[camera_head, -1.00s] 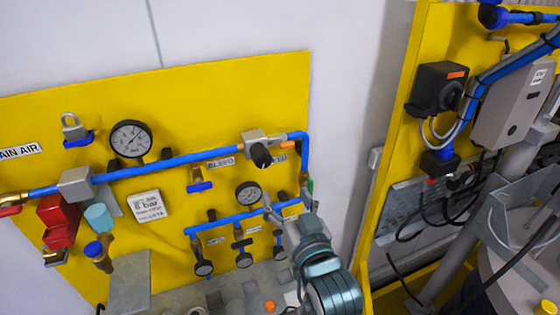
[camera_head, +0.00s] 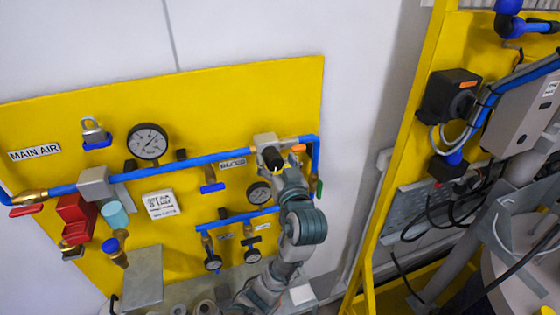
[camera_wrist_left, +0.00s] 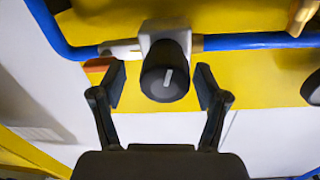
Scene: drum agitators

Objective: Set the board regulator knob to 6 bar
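The black regulator knob (camera_head: 272,158) sits on a grey block on the upper blue pipe of the yellow board (camera_head: 215,90). In the left wrist view the knob (camera_wrist_left: 165,77) faces me with a white mark near upright. My left gripper (camera_head: 286,168) is at the knob in the head view. In the left wrist view its fingers stand open on either side of the knob, with a gap visible on both sides. The small gauge (camera_head: 259,192) is just left of the gripper; its reading is too small to tell. My right gripper is not in view.
A larger gauge (camera_head: 147,142) and a white sign (camera_head: 160,204) are on the board's left part. A lower blue pipe (camera_head: 238,219) carries small valves and gauges below my gripper. A yellow frame (camera_head: 400,150) with a black switch box (camera_head: 449,95) stands at right.

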